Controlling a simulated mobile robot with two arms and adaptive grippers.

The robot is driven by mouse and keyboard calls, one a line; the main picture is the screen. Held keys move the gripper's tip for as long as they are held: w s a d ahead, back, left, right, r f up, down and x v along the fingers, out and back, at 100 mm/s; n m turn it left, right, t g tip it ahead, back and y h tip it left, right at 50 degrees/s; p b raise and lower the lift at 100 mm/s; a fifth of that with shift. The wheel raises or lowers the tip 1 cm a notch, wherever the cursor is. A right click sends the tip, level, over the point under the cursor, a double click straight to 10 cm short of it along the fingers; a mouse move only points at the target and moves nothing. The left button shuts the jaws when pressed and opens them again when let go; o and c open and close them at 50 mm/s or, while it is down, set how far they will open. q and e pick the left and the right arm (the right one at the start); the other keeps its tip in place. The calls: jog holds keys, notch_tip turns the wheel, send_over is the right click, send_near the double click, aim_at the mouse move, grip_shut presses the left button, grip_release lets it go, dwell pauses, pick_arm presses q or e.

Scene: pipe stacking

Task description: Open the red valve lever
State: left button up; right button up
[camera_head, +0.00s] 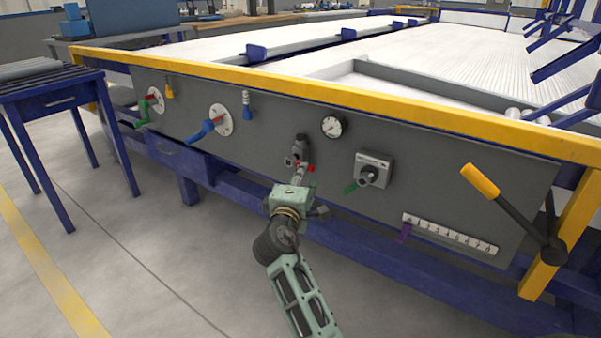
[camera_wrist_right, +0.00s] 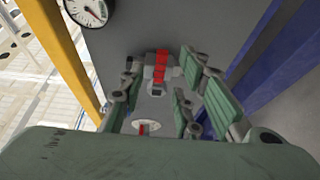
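The red valve lever (camera_head: 310,168) shows only in part in the head view, beside the fingers of my right gripper (camera_head: 299,172), at a grey valve fitting (camera_head: 299,146) on the panel. In the right wrist view the red lever (camera_wrist_right: 162,68) lies across the grey valve body, ahead of the fingers. My right gripper (camera_wrist_right: 165,95) has its fingers spread, with a clear gap between them. It faces the panel, close to the lever; I cannot tell whether it touches. My left gripper is in neither view.
The grey panel also carries a pressure gauge (camera_head: 332,127), a blue valve handle (camera_head: 205,130), a green handle (camera_head: 142,113) and a switch box (camera_head: 374,168). A yellow-handled lever (camera_head: 481,181) stands at right. A yellow rail (camera_head: 420,119) runs above the panel. Floor in front is clear.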

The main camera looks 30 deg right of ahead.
jog(key=shift+b+x, duration=0.55)
jog(key=shift+x, duration=1.65)
jog(key=shift+c, duration=0.3)
jog(key=shift+f, duration=0.1)
grip_shut()
